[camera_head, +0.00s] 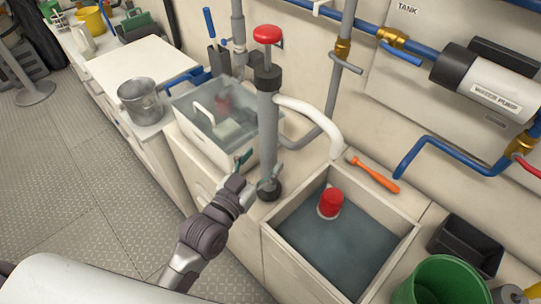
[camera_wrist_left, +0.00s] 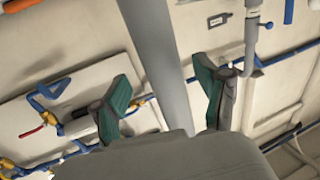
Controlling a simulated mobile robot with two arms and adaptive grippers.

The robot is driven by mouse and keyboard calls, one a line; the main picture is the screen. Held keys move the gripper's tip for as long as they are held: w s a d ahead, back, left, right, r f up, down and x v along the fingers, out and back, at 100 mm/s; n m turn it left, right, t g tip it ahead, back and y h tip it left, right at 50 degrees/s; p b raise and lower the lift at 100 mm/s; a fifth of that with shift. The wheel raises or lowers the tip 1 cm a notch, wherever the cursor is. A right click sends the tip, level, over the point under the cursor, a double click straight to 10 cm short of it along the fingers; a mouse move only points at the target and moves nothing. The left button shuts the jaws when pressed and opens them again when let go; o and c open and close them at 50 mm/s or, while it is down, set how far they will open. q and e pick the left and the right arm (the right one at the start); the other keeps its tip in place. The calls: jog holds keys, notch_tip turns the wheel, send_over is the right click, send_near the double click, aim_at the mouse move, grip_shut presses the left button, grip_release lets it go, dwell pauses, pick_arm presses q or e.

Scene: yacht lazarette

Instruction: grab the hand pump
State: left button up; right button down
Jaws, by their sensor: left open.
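The hand pump (camera_head: 267,120) stands upright, with a grey cylinder, a black collar, a red knob on top, a white curved spout and a dark foot. My left gripper (camera_head: 259,165) is open at the lower part of the grey cylinder. In the left wrist view the grey cylinder (camera_wrist_left: 158,60) runs between the two green-padded fingers of the left gripper (camera_wrist_left: 165,85), with gaps visible on both sides. I cannot tell how deep the cylinder sits between them. My right gripper is not in view.
Right of the pump is an open basin (camera_head: 345,250) of water with a red-topped float (camera_head: 330,203). An orange-handled tool (camera_head: 375,175) lies behind it. A clear bin (camera_head: 220,125) stands close on the left, beside a metal pot (camera_head: 140,101). Blue pipes (camera_head: 455,151) line the wall.

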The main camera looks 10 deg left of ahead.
pick_arm(q)
jog(key=x, duration=0.3)
jog(key=shift+w+f, duration=0.2)
jog(key=shift+w, duration=0.25)
jog(key=shift+s, duration=0.1)
jog(key=shift+a, duration=0.1)
grip_shut()
jog(key=shift+r, duration=0.25)
